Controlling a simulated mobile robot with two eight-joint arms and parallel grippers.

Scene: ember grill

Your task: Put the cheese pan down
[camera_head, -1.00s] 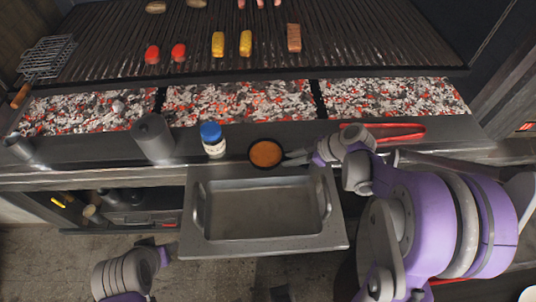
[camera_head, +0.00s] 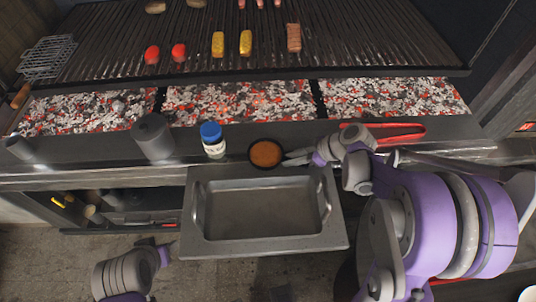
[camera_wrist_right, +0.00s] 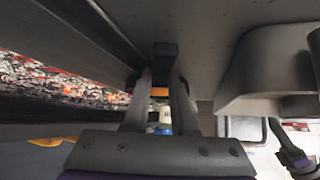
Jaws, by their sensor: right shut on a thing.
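The cheese pan (camera_head: 265,153) is a small round dark pan with an orange-brown filling. In the head view it is level over the counter ledge, just behind the steel sink-like tray and right of the blue-capped jar. I cannot tell whether its base touches the ledge. My right gripper (camera_head: 298,157) comes in from the right and is shut on the pan's handle. In the right wrist view the fingers (camera_wrist_right: 165,88) close around the dark handle (camera_wrist_right: 165,50), and a sliver of orange shows between them.
The blue-capped jar (camera_head: 213,142) and a grey cylinder (camera_head: 153,137) stand left of the pan. Red tongs (camera_head: 400,132) lie behind my right wrist. The steel tray (camera_head: 190,222) is in front. Glowing coals (camera_head: 240,103) and the grill grate (camera_head: 115,50) lie behind.

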